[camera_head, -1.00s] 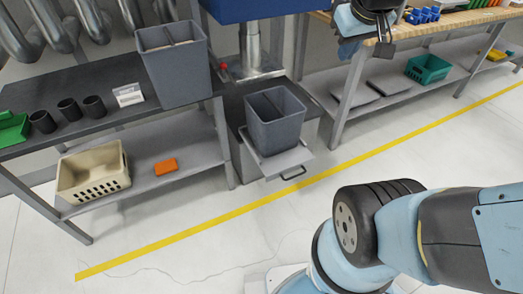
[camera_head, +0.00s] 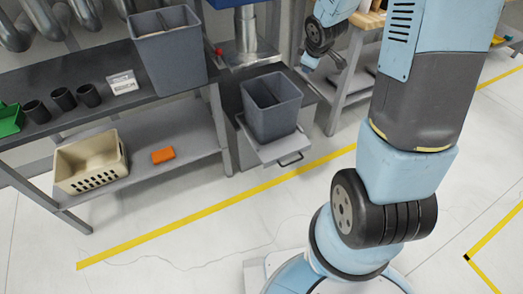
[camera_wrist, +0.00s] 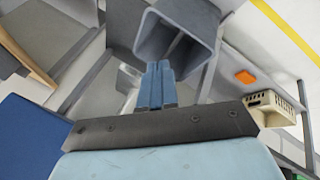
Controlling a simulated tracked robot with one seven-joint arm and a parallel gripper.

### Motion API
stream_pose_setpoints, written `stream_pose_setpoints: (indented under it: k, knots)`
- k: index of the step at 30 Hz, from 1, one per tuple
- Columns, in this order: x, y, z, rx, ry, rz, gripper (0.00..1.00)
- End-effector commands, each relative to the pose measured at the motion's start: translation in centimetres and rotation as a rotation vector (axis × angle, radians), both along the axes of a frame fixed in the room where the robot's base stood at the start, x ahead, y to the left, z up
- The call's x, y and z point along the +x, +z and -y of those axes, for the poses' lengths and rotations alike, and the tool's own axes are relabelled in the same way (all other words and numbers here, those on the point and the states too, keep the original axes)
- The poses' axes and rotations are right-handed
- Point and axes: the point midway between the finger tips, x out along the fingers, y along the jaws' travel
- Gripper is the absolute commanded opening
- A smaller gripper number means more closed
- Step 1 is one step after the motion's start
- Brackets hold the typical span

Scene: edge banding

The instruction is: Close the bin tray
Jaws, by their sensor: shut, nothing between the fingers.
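The bin tray (camera_head: 281,152) is a light grey pull-out shelf with a dark handle (camera_head: 291,160). It sticks out from the grey cabinet under the machine. A grey bin (camera_head: 272,120) with a divider stands upright on it, and a two-part grey bin, likely this one, also shows in the wrist view (camera_wrist: 178,40). My gripper (camera_head: 311,63) is up and to the right of this bin, apart from the tray. In the wrist view its blue fingers (camera_wrist: 158,70) are together with nothing between them, and the bin lies beyond their tips. The tray is not clear in the wrist view.
A bench on the left carries another grey bin (camera_head: 168,55) and several black cups (camera_head: 63,99). Its lower shelf holds a beige basket (camera_head: 91,163) and an orange block (camera_head: 163,155). A workbench leg (camera_head: 350,95) stands right of the tray. The floor in front is clear.

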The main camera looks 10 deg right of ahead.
Motion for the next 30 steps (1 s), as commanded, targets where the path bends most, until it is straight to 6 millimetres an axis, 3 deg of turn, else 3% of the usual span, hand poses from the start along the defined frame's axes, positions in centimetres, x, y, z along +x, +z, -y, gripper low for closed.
stream_pose_setpoints:
  k: [1,6,14,24,30]
  knots:
    - [0.5,-1.9,-0.1,-0.005,0.036,-0.011,0.00]
    - [1.9,-7.4,-0.9,-0.018,0.179,-0.020,0.00]
    - [2.4,-16.2,-2.6,-0.003,0.394,-0.026,0.00]
    - [-0.2,-27.5,-5.7,0.074,0.656,-0.011,0.00]
    - [-2.8,-32.7,-7.5,0.135,0.774,0.013,0.00]
